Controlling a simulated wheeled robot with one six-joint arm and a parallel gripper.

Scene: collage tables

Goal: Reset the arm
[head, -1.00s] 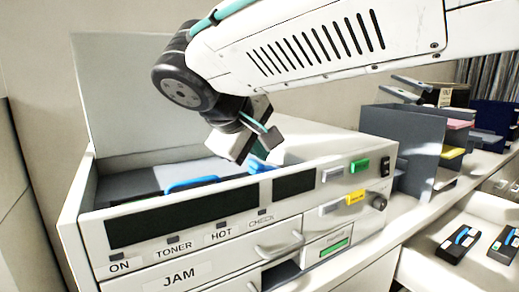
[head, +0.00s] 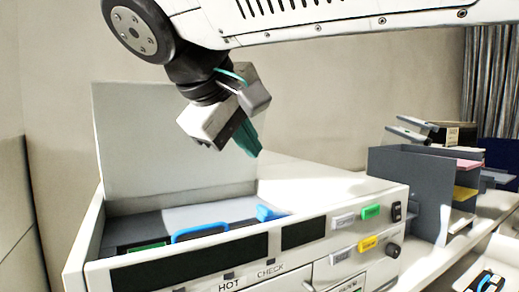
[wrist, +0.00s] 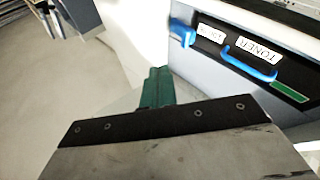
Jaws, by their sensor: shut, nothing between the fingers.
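My gripper (head: 248,142) hangs from my arm above the open white copier (head: 330,187), at the top of the head view. Its teal fingers point down and are closed together with nothing between them. In the wrist view the shut fingers (wrist: 158,88) show at the middle, over the machine's light casing. The fingers are clear of the copier. The copier's lid (head: 165,140) stands raised at the back. Inside the bay are a blue handle (head: 200,232) and a blue latch (head: 268,213).
The copier's front has a green button (head: 371,212), a yellow button (head: 367,243) and a dark knob (head: 393,251). A grey sorter (head: 405,185) with coloured sheets stands to the right. Open air lies between gripper and copier.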

